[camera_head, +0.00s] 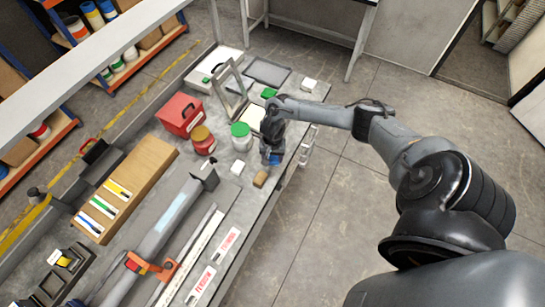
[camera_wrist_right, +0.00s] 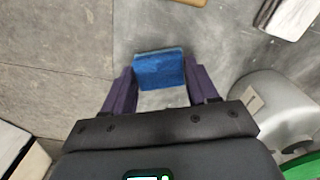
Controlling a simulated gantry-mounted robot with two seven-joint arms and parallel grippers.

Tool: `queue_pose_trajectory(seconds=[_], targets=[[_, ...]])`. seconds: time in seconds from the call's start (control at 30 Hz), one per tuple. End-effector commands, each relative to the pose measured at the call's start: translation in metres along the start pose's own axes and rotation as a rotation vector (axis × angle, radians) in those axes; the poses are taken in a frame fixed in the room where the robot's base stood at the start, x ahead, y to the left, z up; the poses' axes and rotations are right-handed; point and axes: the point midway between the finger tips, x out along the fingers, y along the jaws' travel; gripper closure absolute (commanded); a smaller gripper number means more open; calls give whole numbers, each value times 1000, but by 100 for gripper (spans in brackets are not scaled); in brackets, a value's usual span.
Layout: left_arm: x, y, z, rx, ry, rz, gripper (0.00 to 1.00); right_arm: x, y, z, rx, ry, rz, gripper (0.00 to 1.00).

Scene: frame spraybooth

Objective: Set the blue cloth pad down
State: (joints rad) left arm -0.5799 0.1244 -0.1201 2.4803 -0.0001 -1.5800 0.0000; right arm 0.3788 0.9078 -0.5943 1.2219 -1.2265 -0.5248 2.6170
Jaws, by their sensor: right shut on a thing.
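The blue cloth pad (camera_wrist_right: 160,70) is between the two fingers of my right gripper (camera_wrist_right: 160,88) in the right wrist view. The gripper is shut on it. In the head view my right gripper (camera_head: 271,148) points down over the right edge of the grey workbench (camera_head: 250,205), and a bit of the blue pad (camera_head: 274,159) shows at its tip. The arm hides most of the pad there. I cannot tell whether the pad touches the bench surface. My left gripper is not in view.
Close by stand a green-lidded jar (camera_head: 241,136), a white block (camera_head: 237,167) and a small brown block (camera_head: 260,179). A red-brown jar (camera_head: 203,140) and a red box (camera_head: 180,114) stand farther left. A tilted frame (camera_head: 231,90) is behind. Open floor lies right of the bench.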

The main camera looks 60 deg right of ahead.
Motion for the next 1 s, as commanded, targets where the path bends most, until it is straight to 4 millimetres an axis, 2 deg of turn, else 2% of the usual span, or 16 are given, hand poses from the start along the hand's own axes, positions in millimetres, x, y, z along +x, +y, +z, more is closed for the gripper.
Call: queue_pose_trajectory(seconds=[0.27,0.3,0.47,0.8,1.0], targets=[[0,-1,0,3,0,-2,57,1,0,0,0,0,0,66],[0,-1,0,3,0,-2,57,2,0,0,0,0,-1,39],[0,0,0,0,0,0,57,2,0,0,0,0,-1,16],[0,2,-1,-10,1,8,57,-1,0,0,0,1,-1,16],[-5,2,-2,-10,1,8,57,-22,0,-1,0,1,-2,16]])
